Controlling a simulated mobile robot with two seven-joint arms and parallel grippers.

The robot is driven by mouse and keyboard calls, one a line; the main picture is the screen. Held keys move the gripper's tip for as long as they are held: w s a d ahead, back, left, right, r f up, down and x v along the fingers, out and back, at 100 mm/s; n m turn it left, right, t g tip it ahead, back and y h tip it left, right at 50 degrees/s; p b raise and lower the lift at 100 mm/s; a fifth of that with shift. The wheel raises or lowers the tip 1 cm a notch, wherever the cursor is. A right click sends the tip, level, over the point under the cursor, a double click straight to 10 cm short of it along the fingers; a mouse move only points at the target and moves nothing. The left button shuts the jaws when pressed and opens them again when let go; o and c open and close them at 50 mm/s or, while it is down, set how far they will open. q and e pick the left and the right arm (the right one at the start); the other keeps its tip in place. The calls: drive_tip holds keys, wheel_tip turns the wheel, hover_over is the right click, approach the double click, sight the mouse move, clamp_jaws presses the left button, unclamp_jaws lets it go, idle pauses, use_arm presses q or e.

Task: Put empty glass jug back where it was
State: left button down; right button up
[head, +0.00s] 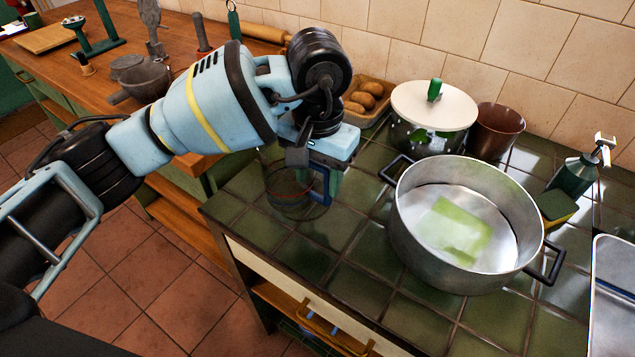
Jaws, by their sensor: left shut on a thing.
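My left gripper (308,158) is shut on the glass jug (288,192), by the look of it at the blue handle. The jug is see-through and looks empty. It is upright at the left end of the green tiled counter (335,225), close to the edge. I cannot tell whether its base touches the tiles. The gripper hides part of the jug's top. My right gripper is not in view.
A large metal pot (465,225) with pale liquid and a green patch stands right of the jug. Behind are a lidded pot (432,108), a brown pot (497,132) and a bread basket (372,98). A spray bottle (575,175) and metal sink (615,295) are right. Tiles between jug and pot are clear.

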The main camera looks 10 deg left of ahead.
use_arm(q)
wheel_tip(320, 180, down, 2)
drive_tip(key=shift+f, duration=0.15)
drive_tip(key=shift+f, duration=0.2)
drive_tip(key=c, duration=0.7)
unclamp_jaws()
drive_tip(key=shift+r, duration=0.4)
wheel_tip(320, 180, up, 11)
drive_tip(key=shift+r, duration=0.2)
drive_tip(key=shift+s, duration=0.1)
